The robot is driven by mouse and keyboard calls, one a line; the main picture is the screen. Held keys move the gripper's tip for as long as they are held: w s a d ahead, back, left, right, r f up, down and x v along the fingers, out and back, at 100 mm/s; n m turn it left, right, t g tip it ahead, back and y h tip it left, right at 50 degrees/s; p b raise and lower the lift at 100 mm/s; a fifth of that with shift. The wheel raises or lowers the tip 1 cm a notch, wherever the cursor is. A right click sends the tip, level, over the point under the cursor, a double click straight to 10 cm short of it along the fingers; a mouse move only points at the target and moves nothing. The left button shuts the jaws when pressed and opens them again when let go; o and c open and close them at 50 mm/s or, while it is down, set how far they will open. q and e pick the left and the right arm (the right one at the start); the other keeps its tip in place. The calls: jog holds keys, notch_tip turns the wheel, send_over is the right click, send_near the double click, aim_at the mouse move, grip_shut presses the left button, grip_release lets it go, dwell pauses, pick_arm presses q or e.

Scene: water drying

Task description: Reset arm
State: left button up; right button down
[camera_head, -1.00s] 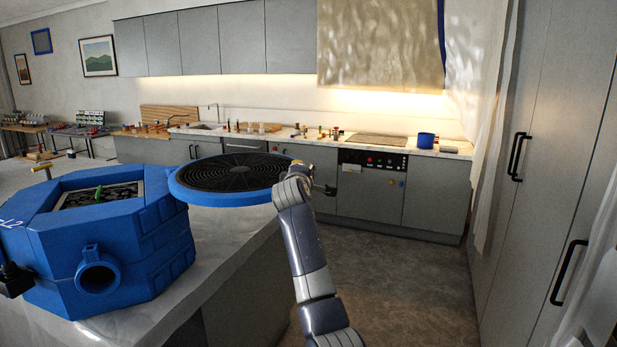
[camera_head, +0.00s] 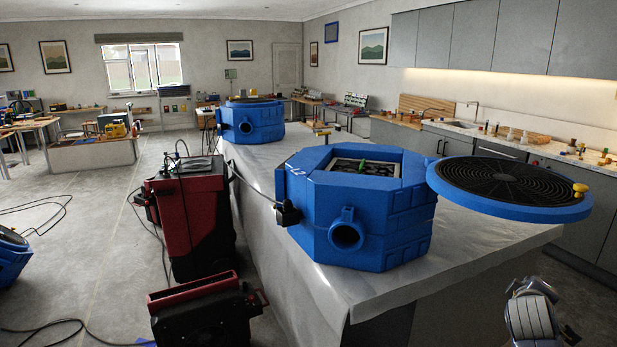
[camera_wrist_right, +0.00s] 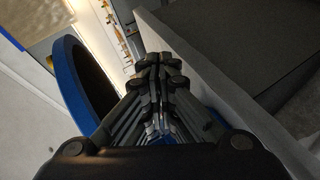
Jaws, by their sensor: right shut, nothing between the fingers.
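My right gripper (camera_wrist_right: 160,70) shows in the right wrist view with its dark fingers together and nothing between them. In the head view my right arm shows only at the bottom right corner, below and in front of the table's right end. My left gripper is in neither view. A blue octagonal housing (camera_head: 336,220) stands on the covered table (camera_head: 480,245). Its round blue lid with a black grille (camera_head: 510,190) is swung out to the right, level, past the housing. In the right wrist view the blue rim (camera_wrist_right: 72,95) is left of the fingers, apart from them.
A second blue unit (camera_head: 250,122) stands farther back on the table. Red and black machines (camera_head: 195,225) with cables stand on the floor left of the table. Kitchen counters (camera_head: 480,128) line the right wall. The floor at the left is partly open.

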jog(key=s+a+f+g+y, duration=0.2)
jog(key=s+a+f+y, duration=0.1)
jog(key=s+a+f, duration=0.75)
jog(key=s+a+f+m+g+y, duration=0.25)
jog(key=s+a+f, duration=0.35)
jog(key=s+a, duration=0.55)
jog(key=s+a+f+m+g+y, duration=0.2)
jog(key=s+a+f+y, duration=0.35)
jog(key=s, duration=0.85)
notch_tip(320, 180, down, 28)
jog(key=s+a+g+h+b, duration=0.1)
jog(key=a+g+h, duration=0.1)
jog(key=s+d+f, duration=0.3)
jog(key=s+f, duration=1.4)
jog(key=shift+s+n+g+b, duration=0.25)
jog(key=shift+n+g+b, duration=0.1)
jog(key=shift+n+b, duration=0.1)
